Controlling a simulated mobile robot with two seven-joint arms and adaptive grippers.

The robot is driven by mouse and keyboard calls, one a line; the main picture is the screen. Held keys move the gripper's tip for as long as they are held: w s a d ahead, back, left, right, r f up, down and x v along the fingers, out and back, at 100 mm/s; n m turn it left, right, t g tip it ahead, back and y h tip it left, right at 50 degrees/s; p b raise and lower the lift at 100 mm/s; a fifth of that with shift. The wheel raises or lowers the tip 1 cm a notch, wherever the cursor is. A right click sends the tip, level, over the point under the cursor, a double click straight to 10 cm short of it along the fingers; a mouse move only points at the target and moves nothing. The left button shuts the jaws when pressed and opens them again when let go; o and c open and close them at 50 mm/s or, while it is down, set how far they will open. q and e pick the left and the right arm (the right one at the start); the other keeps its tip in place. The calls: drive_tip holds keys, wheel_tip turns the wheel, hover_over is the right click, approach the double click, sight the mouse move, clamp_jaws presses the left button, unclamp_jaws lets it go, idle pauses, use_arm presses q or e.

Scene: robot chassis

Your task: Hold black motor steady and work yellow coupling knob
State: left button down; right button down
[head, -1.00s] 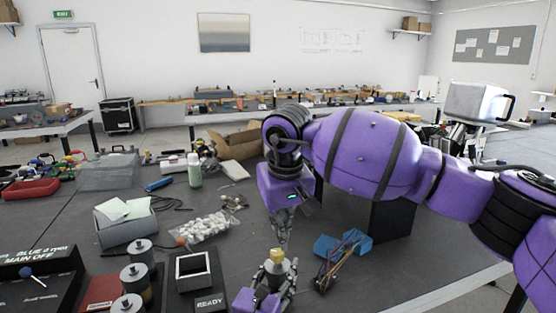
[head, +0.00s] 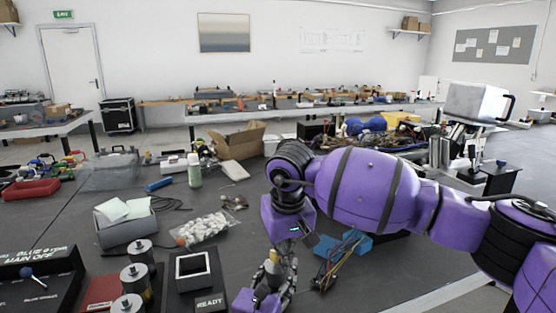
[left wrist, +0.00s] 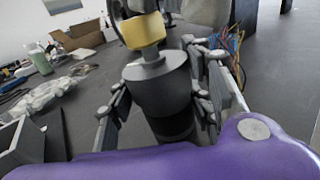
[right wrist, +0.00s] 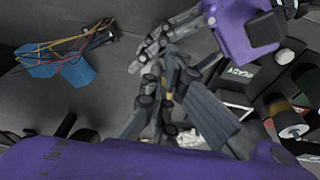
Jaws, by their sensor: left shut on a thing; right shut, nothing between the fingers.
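The motor (left wrist: 160,92), a dark grey cylinder with a lighter top, stands upright between the fingers of my left gripper (left wrist: 160,105), which is shut on it. The yellow coupling knob (left wrist: 143,31) sits on top of the motor. A small yellow patch of it shows in the right wrist view (right wrist: 170,95). My right gripper (right wrist: 165,85) is shut with its fingertips right at the knob from above; I cannot tell whether they touch it. In the head view my right gripper (head: 275,262) hides the knob and most of the motor.
A black fixture marked READY (head: 193,268) and several grey-topped cylinders (head: 135,279) stand left of the grippers. Blue parts with coloured wires (head: 340,255) lie to the right. A bag of white pieces (head: 202,229) and a grey box (head: 126,225) lie beyond.

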drive_tip(key=shift+w+a+f, duration=0.1)
drive_tip(key=shift+w+f, duration=0.15)
drive_tip(key=shift+w, duration=0.15)
idle(0.6)
use_arm(q)
drive_tip(key=shift+s, duration=0.1)
use_arm(e)
drive_tip(key=shift+s+a, duration=0.1)
drive_tip(key=shift+a, duration=0.1)
use_arm(q)
drive_tip(key=shift+d, duration=0.1)
use_arm(e)
drive_tip(key=shift+s+a, duration=0.1)
drive_tip(key=shift+a, duration=0.2)
use_arm(q)
drive_tip(key=shift+d, duration=0.1)
use_arm(e)
drive_tip(key=shift+s+r, duration=0.1)
drive_tip(key=shift+s, duration=0.25)
use_arm(q)
drive_tip(key=shift+a, duration=0.2)
use_arm(e)
drive_tip(key=w+v, duration=0.1)
drive_tip(key=v, duration=0.5)
drive_tip(key=shift+w+a, duration=0.15)
drive_tip(key=shift+w, duration=0.1)
drive_tip(key=shift+r, duration=0.15)
